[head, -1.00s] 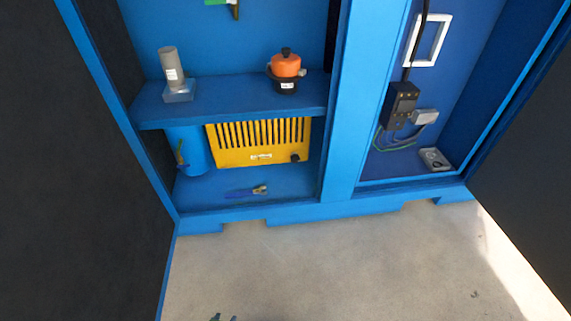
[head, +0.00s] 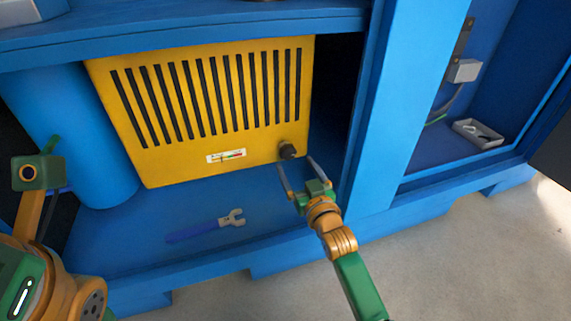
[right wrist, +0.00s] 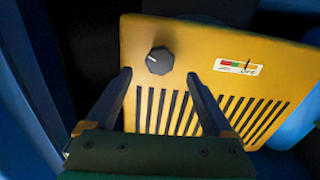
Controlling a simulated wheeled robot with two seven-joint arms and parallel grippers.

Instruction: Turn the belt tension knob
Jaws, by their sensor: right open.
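The belt tension knob (head: 287,150), dark and faceted, sits at the lower right corner of the yellow slotted guard (head: 140,155). The knob (right wrist: 160,60) also shows in the right wrist view, just beyond and between the fingertips. A small gauge (head: 226,156) with red, yellow and green bands is left of the knob in the head view. My right gripper (head: 296,162) is open and empty, with its fingers apart and pointing at the knob, not closed on it. My left arm shows at the left edge; its fingers cannot be made out.
A blue-handled wrench (head: 205,228) lies on the blue cabinet floor below the guard. A blue cylinder (head: 85,130) stands left of the guard. A shelf (head: 200,30) is overhead, and a blue post (head: 393,110) stands to the right. A grey tray (head: 478,133) is in the right bay.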

